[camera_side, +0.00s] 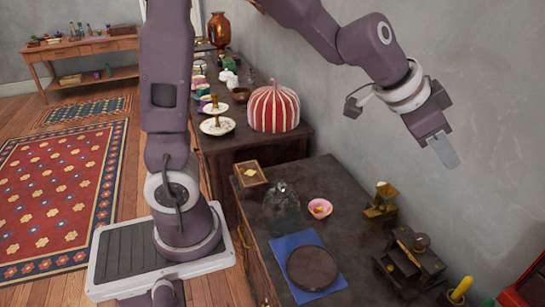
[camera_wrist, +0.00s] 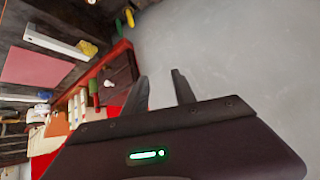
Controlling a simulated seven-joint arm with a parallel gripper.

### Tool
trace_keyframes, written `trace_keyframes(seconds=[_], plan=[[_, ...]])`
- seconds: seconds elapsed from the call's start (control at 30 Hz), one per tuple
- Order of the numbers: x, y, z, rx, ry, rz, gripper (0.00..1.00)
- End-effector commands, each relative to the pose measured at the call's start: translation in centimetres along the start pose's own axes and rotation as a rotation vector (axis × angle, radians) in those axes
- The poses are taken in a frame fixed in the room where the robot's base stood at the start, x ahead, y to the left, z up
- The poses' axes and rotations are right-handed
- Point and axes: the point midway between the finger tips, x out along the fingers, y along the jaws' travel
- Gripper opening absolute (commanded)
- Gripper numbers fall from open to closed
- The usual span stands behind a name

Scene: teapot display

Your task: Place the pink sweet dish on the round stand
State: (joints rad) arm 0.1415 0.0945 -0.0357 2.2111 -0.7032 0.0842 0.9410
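The pink sweet dish (camera_side: 320,208) is a small pink bowl with something yellowish in it. It stands on the dark tabletop in the side view. The round stand (camera_side: 312,268) is a flat dark brown disc lying on a blue sheet (camera_side: 284,243) at the front of the table. My gripper (camera_side: 446,154) is high above the right side of the table, well away from both. In the wrist view, the two fingers of my gripper (camera_wrist: 161,90) are apart with nothing between them. The dish and the round stand do not clearly show in the wrist view.
A glass dome (camera_side: 282,203) stands left of the dish, with a small box (camera_side: 251,173) behind it. Brass-coloured and dark devices (camera_side: 412,255) stand along the table's right side. A red-and-white striped dome (camera_side: 273,108) and a tiered plate stand (camera_side: 216,125) are on the table behind.

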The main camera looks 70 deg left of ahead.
Motion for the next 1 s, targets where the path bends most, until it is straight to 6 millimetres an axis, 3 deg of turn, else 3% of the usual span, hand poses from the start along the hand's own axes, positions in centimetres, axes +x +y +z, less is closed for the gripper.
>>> trace_keyframes(seconds=[0.03, 0.1, 0.2, 0.3, 0.4, 0.5, 0.83, 0.93, 1.0], plan=[[-4.8, 1.1, 1.2, -0.045, 0.003, 0.038, 0.32], [-10.4, 2.7, 5.3, -0.119, -0.057, 0.064, 0.32], [-15.7, 3.6, 12.2, -0.229, -0.166, 0.017, 0.32], [-18.7, 3.5, 17.6, -0.323, -0.247, -0.065, 0.32], [-19.9, 3.3, 20.4, -0.376, -0.286, -0.119, 0.32], [-20.2, 3.3, 21.0, -0.390, -0.298, -0.132, 0.32], [-20.0, 3.2, 20.7, -0.390, -0.299, -0.128, 0.32], [-19.0, 2.0, 19.2, -0.420, -0.333, -0.122, 0.32], [-17.0, 0.2, 17.4, -0.461, -0.382, -0.122, 0.32]])
